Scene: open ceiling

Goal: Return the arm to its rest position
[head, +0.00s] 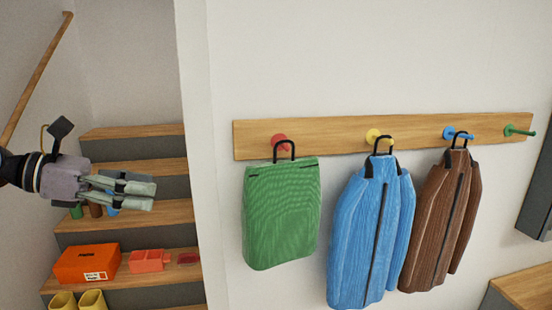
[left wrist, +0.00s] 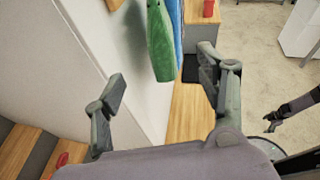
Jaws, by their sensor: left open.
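My left gripper (head: 138,190) is at the left of the head view, in front of the wooden stairs and left of the wall edge. In the left wrist view my left gripper (left wrist: 165,95) has its two fingers wide apart with nothing between them. It is apart from the hanging things. A green bag (head: 282,212) hangs by a black loop from the red peg (head: 279,140); its lower part also shows in the left wrist view (left wrist: 160,45). My right gripper is not in the head view. A dark arm part shows at the right of the left wrist view.
A blue jacket (head: 370,235) and a brown jacket (head: 440,220) hang on the wooden rail (head: 350,130); the green peg (head: 520,131) is bare. An orange shoebox (head: 86,264) and yellow boots (head: 92,300) stand on the stairs (head: 135,167). A wooden bench (head: 525,290) is at lower right.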

